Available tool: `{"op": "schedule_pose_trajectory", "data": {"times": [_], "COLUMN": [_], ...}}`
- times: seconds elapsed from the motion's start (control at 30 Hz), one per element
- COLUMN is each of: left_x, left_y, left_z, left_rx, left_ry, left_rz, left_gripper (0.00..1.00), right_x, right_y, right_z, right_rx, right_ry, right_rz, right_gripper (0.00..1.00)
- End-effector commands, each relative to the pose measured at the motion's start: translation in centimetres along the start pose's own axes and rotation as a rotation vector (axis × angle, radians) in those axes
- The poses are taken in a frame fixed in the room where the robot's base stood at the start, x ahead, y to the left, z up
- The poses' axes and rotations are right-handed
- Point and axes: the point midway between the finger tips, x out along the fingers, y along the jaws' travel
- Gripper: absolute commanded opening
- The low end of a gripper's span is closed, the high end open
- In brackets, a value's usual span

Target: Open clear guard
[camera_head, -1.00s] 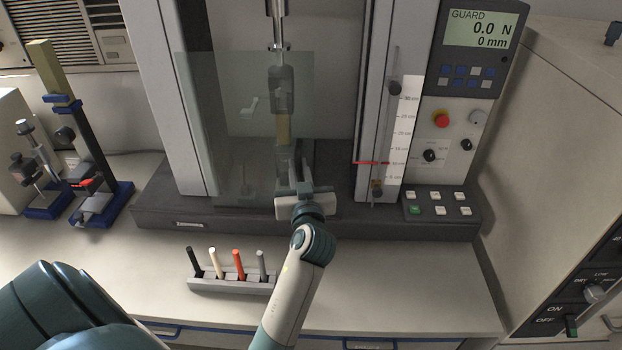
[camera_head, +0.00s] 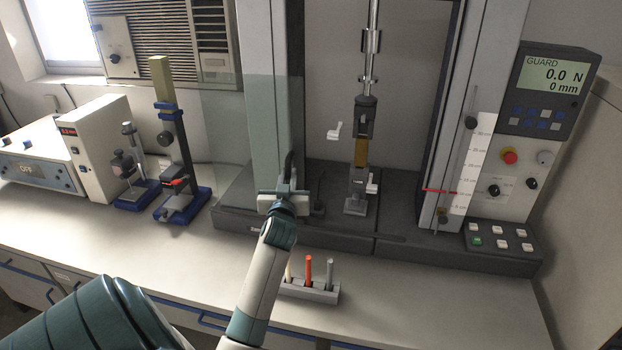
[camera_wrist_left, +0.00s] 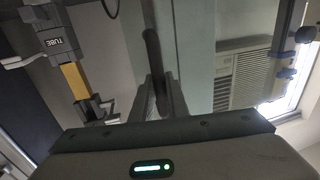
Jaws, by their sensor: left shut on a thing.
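The clear guard (camera_head: 222,125) is a see-through panel in front of the testing machine's left column, its left part reaching past the machine. My left gripper (camera_head: 287,184) is shut on the guard's dark upright handle (camera_head: 289,164), near the panel's lower right edge. In the left wrist view the dark handle (camera_wrist_left: 152,48) stands between the two fingers (camera_wrist_left: 160,100). The yellowish sample (camera_head: 361,152) between the machine's upper and lower grips is uncovered by the panel. The display (camera_head: 553,75) reads GUARD, 0.0 N, 0 mm. My right gripper is not in view.
A blue-based stand (camera_head: 176,150) and a beige instrument box (camera_head: 97,145) are left of the guard. A small rack (camera_head: 318,293) with coloured rods sits in front of the machine, partly behind my left arm. The bench (camera_head: 130,233) is clear at front left.

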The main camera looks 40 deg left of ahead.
Motion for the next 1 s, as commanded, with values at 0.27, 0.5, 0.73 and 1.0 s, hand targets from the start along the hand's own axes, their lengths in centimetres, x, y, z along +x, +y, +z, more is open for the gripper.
{"op": "schedule_pose_trajectory", "data": {"times": [0.27, 0.5, 0.73, 1.0], "left_x": [0.8, 0.8, 0.8, 0.8], "left_y": [-3.7, -4.0, -4.0, -4.0], "left_z": [-0.3, -0.2, -0.2, -0.1], "left_rx": [0.001, 0.000, 0.000, 0.000], "left_ry": [0.005, 0.005, 0.005, 0.002], "left_rz": [0.000, 0.001, 0.001, 0.001], "left_gripper": [0.00, 0.00, 0.30, 0.33], "right_x": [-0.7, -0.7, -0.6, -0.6], "right_y": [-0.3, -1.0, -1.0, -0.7], "right_z": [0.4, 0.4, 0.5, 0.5], "right_rx": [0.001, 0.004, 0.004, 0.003], "right_ry": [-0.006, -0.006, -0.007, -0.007], "right_rz": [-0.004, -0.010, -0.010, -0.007], "right_gripper": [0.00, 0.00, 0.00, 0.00]}}
